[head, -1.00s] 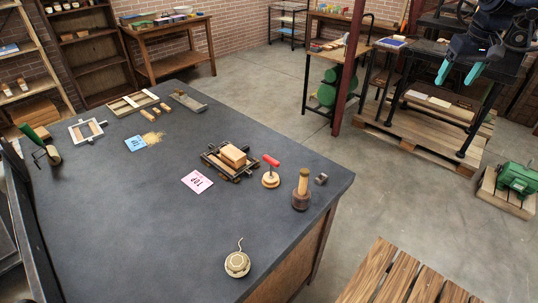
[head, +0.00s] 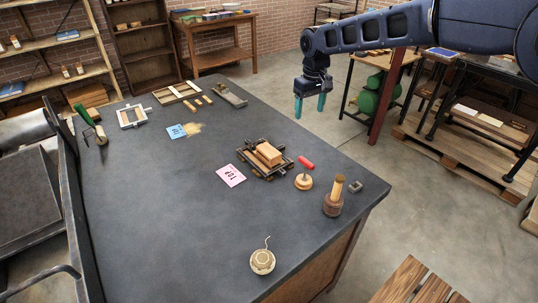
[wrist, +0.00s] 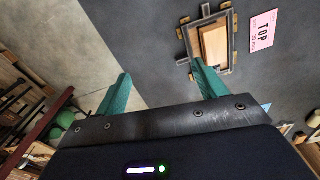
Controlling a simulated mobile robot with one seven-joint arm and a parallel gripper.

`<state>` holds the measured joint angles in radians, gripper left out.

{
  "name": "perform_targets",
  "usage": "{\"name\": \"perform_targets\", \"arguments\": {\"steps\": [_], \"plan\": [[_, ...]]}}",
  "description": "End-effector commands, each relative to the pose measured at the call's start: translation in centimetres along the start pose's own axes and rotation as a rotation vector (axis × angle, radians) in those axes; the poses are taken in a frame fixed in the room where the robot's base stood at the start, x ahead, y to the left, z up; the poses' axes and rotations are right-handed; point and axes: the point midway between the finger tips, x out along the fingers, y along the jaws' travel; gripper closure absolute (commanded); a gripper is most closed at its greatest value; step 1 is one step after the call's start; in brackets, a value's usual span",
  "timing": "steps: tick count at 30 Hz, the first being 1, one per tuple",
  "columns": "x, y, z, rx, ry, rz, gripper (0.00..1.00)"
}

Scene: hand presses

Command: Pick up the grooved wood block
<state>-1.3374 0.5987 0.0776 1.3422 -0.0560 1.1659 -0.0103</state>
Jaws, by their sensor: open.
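A light wood block (head: 268,153) lies in a dark frame with wooden corner pieces (head: 252,166) on the dark table. No groove can be made out on it, so I cannot tell if it is the grooved one. The block also shows in the wrist view (wrist: 214,44), inside its frame (wrist: 192,46), at the upper right beyond one finger. My gripper (head: 310,106) has two teal fingers pointing down, apart and empty. It hangs above and behind the block, near the table's far right edge. In the wrist view my gripper (wrist: 162,84) is open with nothing between the fingers.
A pink TOP card (head: 231,175) lies left of the frame. A round twine-like item (head: 262,261) is near the front. Small wood strips (head: 198,101) lie at the back. The table's middle left is clear.

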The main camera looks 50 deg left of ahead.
Motion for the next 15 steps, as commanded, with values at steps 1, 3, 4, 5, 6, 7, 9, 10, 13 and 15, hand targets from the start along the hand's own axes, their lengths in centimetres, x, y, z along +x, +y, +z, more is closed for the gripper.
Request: {"name": "perform_targets", "arguments": {"steps": [1, 3, 4, 5, 6, 7, 9, 10, 13, 15], "plan": [[1.4, -2.7, -1.1, -0.033, -0.009, -0.003, 0.29], [2.9, -5.7, -2.2, -0.069, -0.019, -0.006, 0.29], [3.5, -6.8, -2.6, -0.082, -0.022, -0.007, 0.29], [3.9, -7.8, -2.9, -0.094, -0.025, -0.008, 0.29], [4.5, -9.0, -3.3, -0.107, -0.028, -0.009, 0.29], [4.8, -9.7, -3.5, -0.115, -0.030, -0.009, 0.29], [5.5, -11.0, -3.8, -0.130, -0.033, -0.010, 0.29], [5.7, -11.4, -3.9, -0.134, -0.034, -0.011, 0.29], [6.1, -11.9, -4.0, -0.140, -0.036, -0.011, 0.29], [6.6, -11.9, -4.0, -0.140, -0.037, -0.011, 0.29]]}}
